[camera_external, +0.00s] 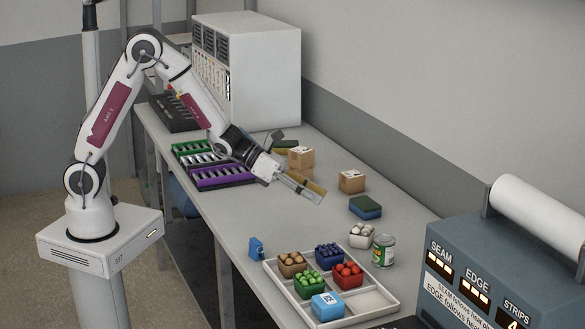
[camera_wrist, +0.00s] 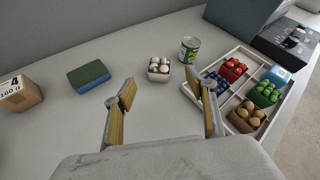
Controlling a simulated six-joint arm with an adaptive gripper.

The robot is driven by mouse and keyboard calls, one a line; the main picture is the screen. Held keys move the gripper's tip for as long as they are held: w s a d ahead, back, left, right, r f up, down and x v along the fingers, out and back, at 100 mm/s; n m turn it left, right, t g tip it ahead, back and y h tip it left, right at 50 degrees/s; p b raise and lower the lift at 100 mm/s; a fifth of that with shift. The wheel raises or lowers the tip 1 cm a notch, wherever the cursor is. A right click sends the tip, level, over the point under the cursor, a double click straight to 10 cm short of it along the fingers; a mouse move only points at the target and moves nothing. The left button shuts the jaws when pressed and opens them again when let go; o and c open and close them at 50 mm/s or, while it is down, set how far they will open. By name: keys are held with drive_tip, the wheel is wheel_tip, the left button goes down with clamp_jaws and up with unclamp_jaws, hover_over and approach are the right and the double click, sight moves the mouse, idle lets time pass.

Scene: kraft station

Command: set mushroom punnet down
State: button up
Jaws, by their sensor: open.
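The mushroom punnet (camera_external: 361,236), a small white tub of pale round mushrooms, stands upright on the bench, just outside the white tray (camera_external: 266,273) and beside a green-labelled can (camera_external: 383,251). In the wrist view the punnet (camera_wrist: 159,72) shows beyond my fingers, apart from them. My gripper (camera_external: 307,187) is open and empty above the bench, behind the punnet in the outside view. In the wrist view its two tan-padded fingers (camera_wrist: 169,100) are spread wide with nothing between them.
The tray holds brown, blue, green and red produce punnets and a light-blue box (camera_external: 327,306); one compartment (camera_external: 371,302) looks empty. A green-and-blue sponge (camera_external: 365,207) and cardboard boxes (camera_external: 352,181) lie near my gripper. A labelled machine (camera_external: 480,270) stands right.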

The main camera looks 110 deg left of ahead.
drive_tip(key=s+d+r+n+g+y, duration=0.1)
drive_tip(key=s+d+r+n+g, duration=0.1)
drive_tip(key=s+d+r+n, duration=0.45)
drive_tip(key=s+d+r+n+g+y, duration=0.1)
drive_tip(key=s+d+r+n, duration=0.25)
drive_tip(key=s+n, duration=0.55)
drive_tip(key=s+d+n+g+h, duration=0.1)
drive_tip(key=s+d+n+g, duration=0.1)
drive_tip(key=s+d+n, duration=0.4)
drive_tip(key=s+d+n+g+h, duration=0.2)
drive_tip(key=s+d+n, duration=0.4)
drive_tip(key=s+n, duration=0.4)
drive_tip(key=s, duration=0.5)
drive_tip(key=shift+s, duration=0.3)
